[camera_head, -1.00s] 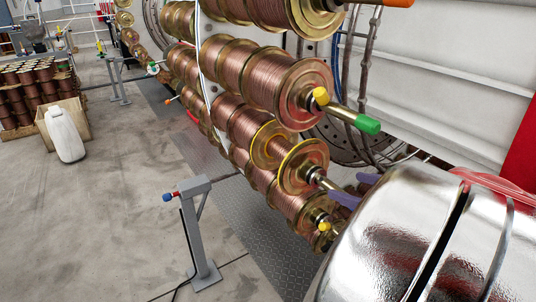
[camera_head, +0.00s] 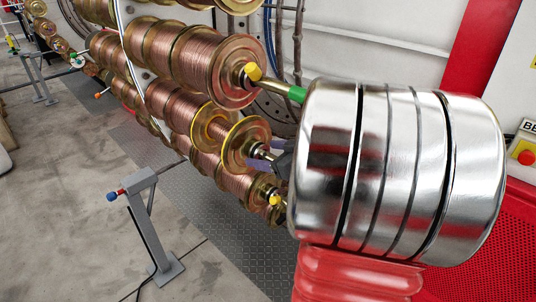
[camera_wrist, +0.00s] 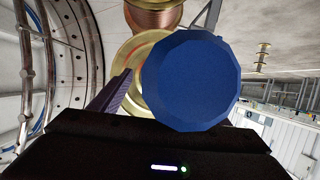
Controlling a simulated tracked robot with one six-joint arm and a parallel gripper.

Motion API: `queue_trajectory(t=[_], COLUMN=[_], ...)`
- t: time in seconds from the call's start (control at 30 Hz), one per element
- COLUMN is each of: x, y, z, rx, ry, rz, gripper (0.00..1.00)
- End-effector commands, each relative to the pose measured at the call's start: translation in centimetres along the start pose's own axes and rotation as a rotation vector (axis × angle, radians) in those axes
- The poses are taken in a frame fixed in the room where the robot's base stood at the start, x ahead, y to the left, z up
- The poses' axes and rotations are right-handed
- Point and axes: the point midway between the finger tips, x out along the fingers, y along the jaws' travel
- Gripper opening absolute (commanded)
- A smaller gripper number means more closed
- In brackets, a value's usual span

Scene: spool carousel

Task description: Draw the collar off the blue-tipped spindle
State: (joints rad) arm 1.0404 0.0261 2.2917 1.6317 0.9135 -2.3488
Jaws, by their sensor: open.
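The blue-tipped spindle shows its large blue end cap (camera_wrist: 190,80) close up in the wrist view. In the head view its bare shaft (camera_head: 262,153) sticks out of the lower copper spool with the yellow-edged flange (camera_head: 240,147); its blue end is hidden behind my arm. My gripper (camera_head: 266,158) is open, with its purple fingers reaching along the shaft toward the flange. In the wrist view one finger (camera_wrist: 108,96) shows left of the blue cap, and the other is hidden behind it. The collar is too small and covered to make out clearly; I cannot tell if the fingers touch it.
Above is a green-tipped spindle (camera_head: 297,94) with a yellow-knobbed collar (camera_head: 253,72), close to my silver arm link. Another yellow-knobbed collar (camera_head: 274,199) sits just below. A grey stand (camera_head: 150,225) with a blue-red tip stands at the left on open floor.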

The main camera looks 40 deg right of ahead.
Motion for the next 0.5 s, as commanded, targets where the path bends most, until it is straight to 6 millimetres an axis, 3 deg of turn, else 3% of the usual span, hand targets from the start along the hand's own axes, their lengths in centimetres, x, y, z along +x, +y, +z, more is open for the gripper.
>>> queue_trajectory(t=[0.17, 0.5], x=[1.10, 1.19], y=[-0.07, -0.06], z=[0.02, 0.01], rx=[0.000, -0.001], ry=[0.000, 0.000], rz=[-0.001, -0.001], gripper=[0.69, 0.66])
